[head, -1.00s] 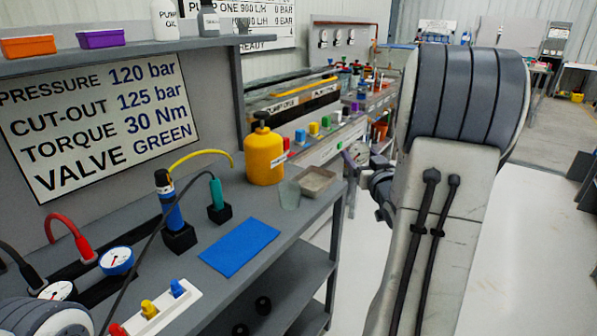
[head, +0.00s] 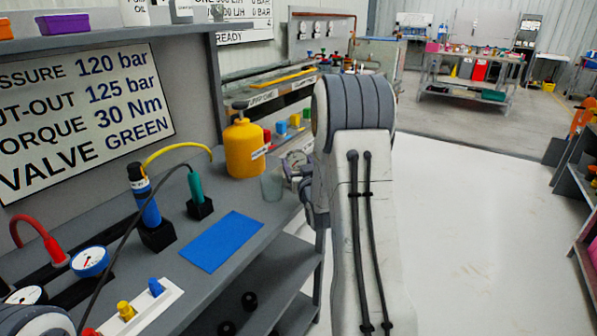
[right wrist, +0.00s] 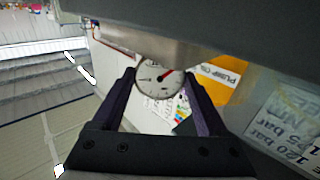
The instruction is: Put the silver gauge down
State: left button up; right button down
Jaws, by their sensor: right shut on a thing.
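The silver gauge (right wrist: 158,82), with a white dial and red needle, sits between the fingers of my right gripper (right wrist: 163,90) in the right wrist view. The gripper is shut on it. In the head view the gauge (head: 295,158) shows beside my right wrist, close to the bench's far right end and right of a clear beaker (head: 271,186). Most of the right gripper is hidden there by my own arm. I cannot tell how high the gauge is above the bench. My left gripper is not in view.
The bench (head: 262,235) holds a blue mat (head: 220,241), a yellow bottle (head: 245,148), blue and green tools in black stands, hoses, and a blue-rimmed gauge (head: 89,261). The blue mat is bare. Open floor lies to the right.

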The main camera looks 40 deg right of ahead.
notch_tip(320, 180, down, 2)
jog(key=shift+r, duration=0.1)
jog(key=shift+s+f+b, duration=0.1)
jog(key=shift+f+b, duration=0.55)
jog(key=shift+b, duration=0.2)
jog(key=shift+c, duration=1)
grip_release()
jog(key=shift+f, duration=0.1)
